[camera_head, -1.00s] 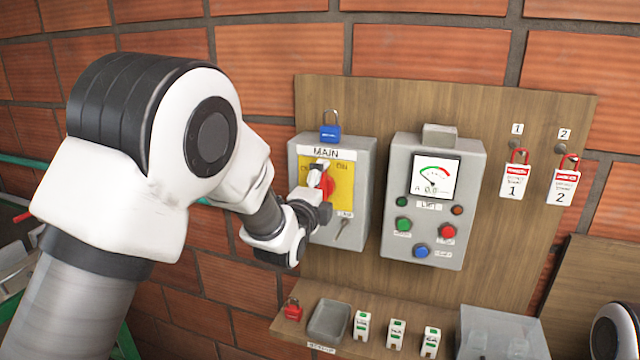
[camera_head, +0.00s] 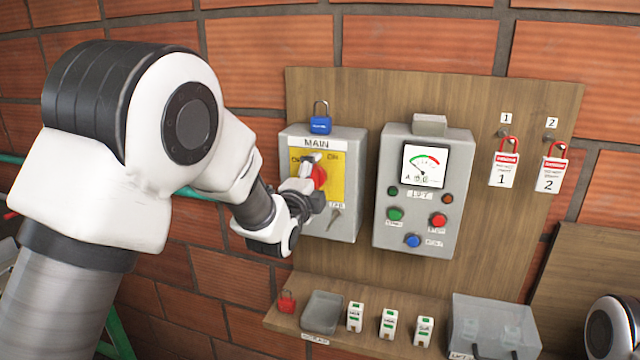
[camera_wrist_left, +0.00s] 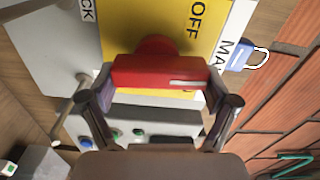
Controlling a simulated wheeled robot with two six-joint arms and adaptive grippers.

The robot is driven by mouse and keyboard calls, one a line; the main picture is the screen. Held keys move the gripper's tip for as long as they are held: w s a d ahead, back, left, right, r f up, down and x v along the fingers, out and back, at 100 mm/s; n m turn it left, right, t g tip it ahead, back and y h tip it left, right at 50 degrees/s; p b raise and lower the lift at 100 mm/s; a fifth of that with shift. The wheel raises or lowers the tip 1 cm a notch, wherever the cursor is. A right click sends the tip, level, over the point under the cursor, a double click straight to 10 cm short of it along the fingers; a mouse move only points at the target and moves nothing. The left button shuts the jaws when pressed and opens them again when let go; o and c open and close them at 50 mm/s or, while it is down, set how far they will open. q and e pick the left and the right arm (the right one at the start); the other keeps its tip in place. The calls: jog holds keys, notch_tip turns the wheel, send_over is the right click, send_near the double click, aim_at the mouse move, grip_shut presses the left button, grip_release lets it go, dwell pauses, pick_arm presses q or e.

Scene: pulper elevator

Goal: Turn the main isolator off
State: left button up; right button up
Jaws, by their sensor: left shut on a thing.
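In the left wrist view the red handle (camera_wrist_left: 160,72) lies between the two fingers of the gripper (camera_wrist_left: 159,84), one at each end. The gripper is shut on it. The word OFF shows on the yellow plate (camera_wrist_left: 180,35) there. The handle's exact angle is hard to tell. My right gripper is not in view.
A blue padlock (camera_head: 320,124) sits on top of the isolator box. A grey control box (camera_head: 424,190) with a meter and buttons is to the right. Red tagged padlocks (camera_head: 503,170) hang further right. A shelf below holds a red padlock (camera_head: 286,302), a grey tray (camera_head: 322,312) and a clear box (camera_head: 492,325).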

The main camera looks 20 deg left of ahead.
pick_arm(q)
jog(key=n+b, duration=0.3)
jog(key=n, duration=0.1)
jog(key=shift+a+f+b, duration=0.15)
jog(key=shift+b, duration=0.2)
jog(key=n+b, duration=0.2)
jog(key=n, duration=0.1)
jog(key=n+b, duration=0.1)
jog(key=shift+a+f+n, duration=0.15)
jog(key=shift+f+n, duration=0.1)
jog(key=shift+n, duration=0.15)
jog(key=n+b, duration=0.2)
jog(key=n, duration=0.1)
jog(key=n+b, duration=0.1)
jog(key=shift+a+f, duration=0.3)
jog(key=shift+s+n+b, duration=0.1)
jog(key=shift+n+b, duration=0.9)
jog(key=shift+n, duration=1.1)
jog(key=o, duration=0.9)
jog(key=shift+r, duration=0.1)
jog(key=shift+d+r, duration=0.15)
jog(key=shift+d, duration=0.05)
jog(key=shift+r, duration=0.1)
